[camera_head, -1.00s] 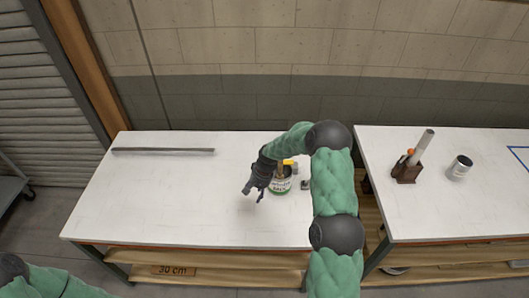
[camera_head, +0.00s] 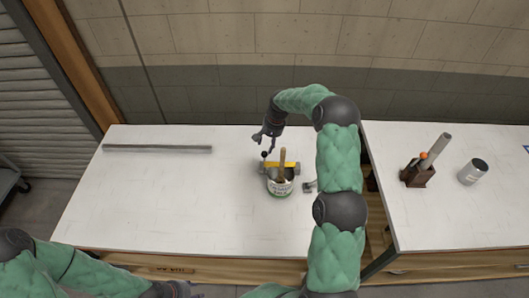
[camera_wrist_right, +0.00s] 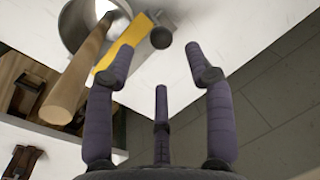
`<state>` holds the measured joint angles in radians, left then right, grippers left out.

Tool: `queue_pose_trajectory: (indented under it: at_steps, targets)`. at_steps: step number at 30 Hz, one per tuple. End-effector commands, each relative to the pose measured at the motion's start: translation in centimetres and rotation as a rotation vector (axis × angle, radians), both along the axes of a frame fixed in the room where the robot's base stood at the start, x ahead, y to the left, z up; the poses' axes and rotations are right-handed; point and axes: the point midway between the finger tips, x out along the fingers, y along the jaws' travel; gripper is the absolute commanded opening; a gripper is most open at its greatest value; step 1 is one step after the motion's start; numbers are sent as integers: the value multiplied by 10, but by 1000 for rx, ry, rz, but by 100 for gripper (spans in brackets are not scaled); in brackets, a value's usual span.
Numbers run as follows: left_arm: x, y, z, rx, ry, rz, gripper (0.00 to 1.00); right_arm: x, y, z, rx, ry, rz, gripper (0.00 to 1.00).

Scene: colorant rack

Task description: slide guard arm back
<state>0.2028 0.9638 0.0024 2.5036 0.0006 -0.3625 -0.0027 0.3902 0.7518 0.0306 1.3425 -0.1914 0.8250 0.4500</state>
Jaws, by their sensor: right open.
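A yellow bar (camera_head: 283,164), which looks like the guard arm, lies behind a can with a green-and-white label (camera_head: 280,188). A dark round knob (camera_head: 264,154) stands near the bar's left end; the knob also shows in the right wrist view (camera_wrist_right: 161,38). A wooden handle (camera_head: 282,158) sticks up from the can. My right gripper (camera_head: 265,139) is open and empty just behind the knob, apart from it in the right wrist view. My left arm enters at the bottom left; its gripper (camera_head: 175,289) is mostly cut off at the lower edge.
A small grey metal part (camera_head: 309,187) sits right of the can. A long grey bar (camera_head: 157,149) lies at the back left. On the right table stand a brown holder (camera_head: 417,177) with tools and a grey can (camera_head: 473,172).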

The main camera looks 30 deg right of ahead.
Motion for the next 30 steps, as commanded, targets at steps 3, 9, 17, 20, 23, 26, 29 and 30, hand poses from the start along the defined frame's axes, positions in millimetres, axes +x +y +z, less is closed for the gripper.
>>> queue_pose_trajectory:
  at_steps: [3, 9, 17, 20, 23, 26, 29, 30]
  targets:
    - [0, 0, 2, 0, 0, 0, 40, 2, 4, -23, 2, 4, 1, 54]
    - [0, 0, 5, 0, 0, 0, 40, 7, 8, -56, 1, 1, -1, 54]
    - [0, 0, 7, 0, 0, 0, 40, 11, 11, -80, -1, -1, 0, 54]
    - [0, 0, 7, 0, 0, 0, 40, 11, 12, -83, -1, -1, 0, 54]
    - [0, 0, 7, 0, 0, 0, 40, 11, 12, -84, -1, -1, 0, 54]
    - [0, 0, 7, 0, 0, 0, 40, 11, 12, -84, -1, -1, 0, 54]
    - [0, 0, 7, 0, 0, 0, 40, 11, 12, -83, -1, -1, 0, 40]
    - [0, 0, 7, 0, 0, 0, 40, 11, 12, -83, -1, -1, 0, 28]
